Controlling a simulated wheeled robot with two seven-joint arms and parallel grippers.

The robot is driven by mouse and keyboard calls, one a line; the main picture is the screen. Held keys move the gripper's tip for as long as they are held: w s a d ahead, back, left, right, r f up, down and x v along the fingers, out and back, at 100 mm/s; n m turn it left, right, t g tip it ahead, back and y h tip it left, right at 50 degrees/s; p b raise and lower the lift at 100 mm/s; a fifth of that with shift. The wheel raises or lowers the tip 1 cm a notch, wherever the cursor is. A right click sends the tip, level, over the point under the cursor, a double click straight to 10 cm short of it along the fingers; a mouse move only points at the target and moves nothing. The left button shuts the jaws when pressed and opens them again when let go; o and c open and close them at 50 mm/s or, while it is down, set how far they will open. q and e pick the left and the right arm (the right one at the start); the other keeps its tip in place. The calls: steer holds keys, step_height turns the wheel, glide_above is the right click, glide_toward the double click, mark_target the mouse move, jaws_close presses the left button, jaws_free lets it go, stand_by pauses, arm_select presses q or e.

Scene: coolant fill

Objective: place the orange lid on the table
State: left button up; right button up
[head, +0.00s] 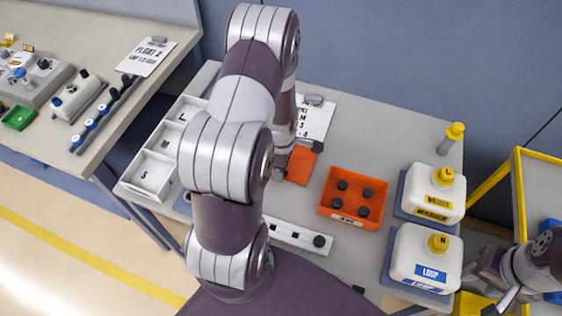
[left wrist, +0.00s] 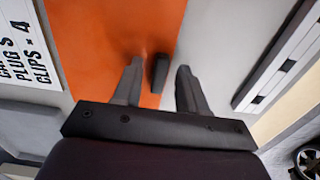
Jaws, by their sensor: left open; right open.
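The orange lid (head: 301,168) shows as a flat orange panel on the middle of the table, partly hidden by my left arm in the head view. In the left wrist view the lid (left wrist: 100,50) fills the upper left, and a dark upright knob (left wrist: 160,73) stands near its right edge. My left gripper (left wrist: 158,85) is open, with one finger on each side of the knob and visible gaps to it. In the head view this gripper (head: 298,154) is over the lid, mostly covered by the arm. My right gripper (head: 503,292) is open and empty at the lower right.
An open orange box (head: 325,200) with several dark plugs stands right of the lid. A white compartment tray (head: 150,172) lies left, and a white strip (head: 292,235) in front.

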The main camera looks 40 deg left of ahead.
arm_select(q)
step_height(320, 180, up, 11)
steer(key=s+d+r+m, duration=0.2)
steer(key=d+m, duration=0.4)
steer(key=m, duration=0.5)
steer(key=s+d+r+m+t, duration=0.1)
steer(key=s+d+r+m, duration=0.1)
steer(key=d+m, duration=0.5)
steer(key=s+m+b, duration=0.1)
steer(key=m, duration=0.3)
steer(key=shift+r, duration=0.4)
